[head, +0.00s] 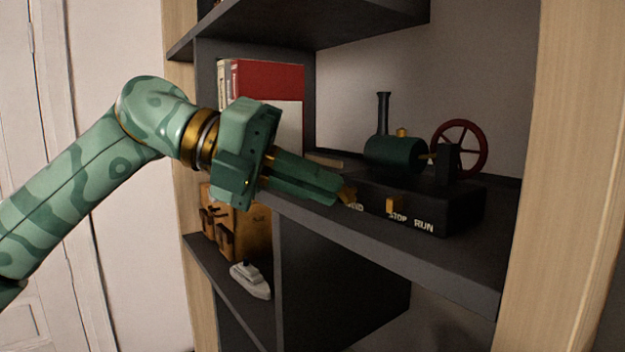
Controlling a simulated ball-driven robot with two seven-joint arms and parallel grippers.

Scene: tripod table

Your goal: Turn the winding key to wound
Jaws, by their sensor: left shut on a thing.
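A toy steam engine with a green boiler (395,155), a black chimney and a red flywheel (459,148) stands on a black base (455,205) on the shelf. The base's front shows an orange lever (390,206), the words STOP and RUN, and a partly hidden word at the left. The brass winding key (349,195) sits at the base's left front; only a bit of it shows past the fingertips. My left gripper (338,190) reaches in from the left and is shut on the key. How far the key is turned cannot be told. My right gripper is not in view.
Books (270,82) with a red cover stand behind my left gripper. A brown bag-like thing (235,232) and a small white boat (250,280) are on the lower shelf. An upper shelf board (330,22) hangs above, and a pale wooden post (560,180) stands at right.

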